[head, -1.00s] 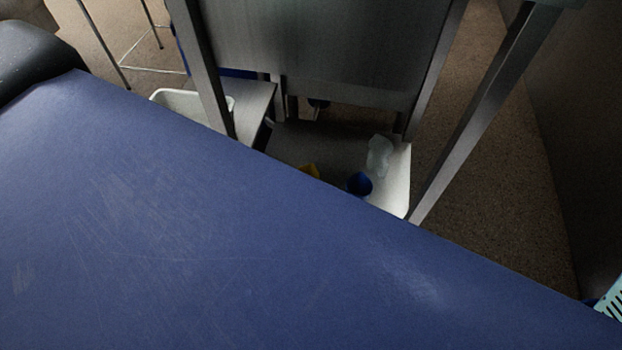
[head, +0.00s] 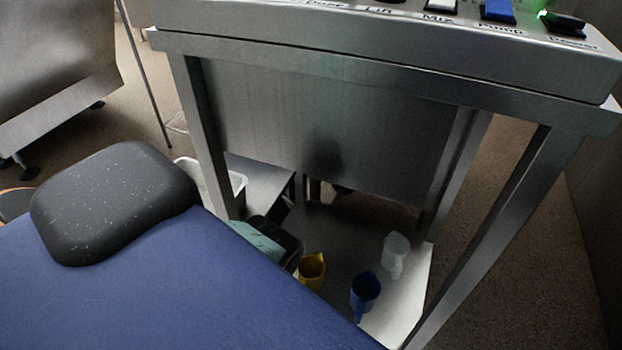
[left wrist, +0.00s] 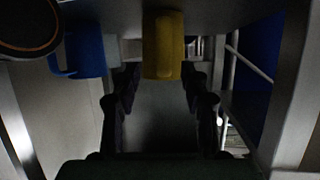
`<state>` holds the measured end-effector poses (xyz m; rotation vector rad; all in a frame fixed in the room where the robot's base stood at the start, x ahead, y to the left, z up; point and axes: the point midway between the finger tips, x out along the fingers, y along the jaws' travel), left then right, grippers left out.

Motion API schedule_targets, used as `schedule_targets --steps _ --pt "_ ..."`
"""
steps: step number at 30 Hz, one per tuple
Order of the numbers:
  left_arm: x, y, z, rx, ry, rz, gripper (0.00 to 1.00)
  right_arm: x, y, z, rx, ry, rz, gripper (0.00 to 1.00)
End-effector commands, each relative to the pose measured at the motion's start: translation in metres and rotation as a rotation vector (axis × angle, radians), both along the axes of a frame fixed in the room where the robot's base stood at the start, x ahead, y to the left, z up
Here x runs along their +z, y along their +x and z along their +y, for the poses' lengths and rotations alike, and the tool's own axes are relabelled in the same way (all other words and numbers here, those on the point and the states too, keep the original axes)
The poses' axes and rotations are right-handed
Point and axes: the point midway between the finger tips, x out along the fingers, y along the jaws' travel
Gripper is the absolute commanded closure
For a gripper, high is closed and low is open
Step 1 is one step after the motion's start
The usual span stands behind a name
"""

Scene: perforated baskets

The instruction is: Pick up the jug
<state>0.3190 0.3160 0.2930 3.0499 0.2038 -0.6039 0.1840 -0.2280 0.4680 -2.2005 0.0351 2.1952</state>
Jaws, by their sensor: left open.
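Three jugs stand on a low pale shelf (head: 405,305): a yellow jug (head: 311,270), a blue jug (head: 365,290) and a translucent whitish jug (head: 395,256). The task does not say which jug is meant. My left gripper (left wrist: 160,80) is open and empty. In the left wrist view the yellow jug (left wrist: 163,45) is straight ahead, in line with the gap between the fingers. The blue jug (left wrist: 85,53) is to the left, outside the fingers. In the head view teal and black parts of what looks like my left gripper show just left of the yellow jug. My right gripper is not in view.
A steel machine with a labelled control panel (head: 440,22) stands over the shelf. Its metal leg (head: 490,235) rises at the right. A white tub (head: 236,182) is behind the left leg. The brown floor at right is clear.

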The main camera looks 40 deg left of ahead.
Motion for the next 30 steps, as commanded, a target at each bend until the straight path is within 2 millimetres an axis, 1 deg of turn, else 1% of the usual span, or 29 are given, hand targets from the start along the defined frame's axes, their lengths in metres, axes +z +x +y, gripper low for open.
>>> schedule_targets --steps 6,9,12,21,30 --pt "-0.017 0.021 0.008 0.000 0.000 -0.003 0.55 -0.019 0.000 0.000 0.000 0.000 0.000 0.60" --pt "-0.022 0.034 0.009 -0.001 0.000 -0.004 0.55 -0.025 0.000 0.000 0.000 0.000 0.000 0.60" --pt "-0.024 0.042 0.010 -0.001 0.000 -0.002 0.55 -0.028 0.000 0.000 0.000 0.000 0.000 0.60" --pt "-0.024 0.047 0.009 -0.001 0.000 -0.001 0.56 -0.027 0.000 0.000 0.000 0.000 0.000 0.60" --pt "-0.024 0.047 0.008 -0.001 0.000 -0.001 0.81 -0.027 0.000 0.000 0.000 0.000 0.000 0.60"
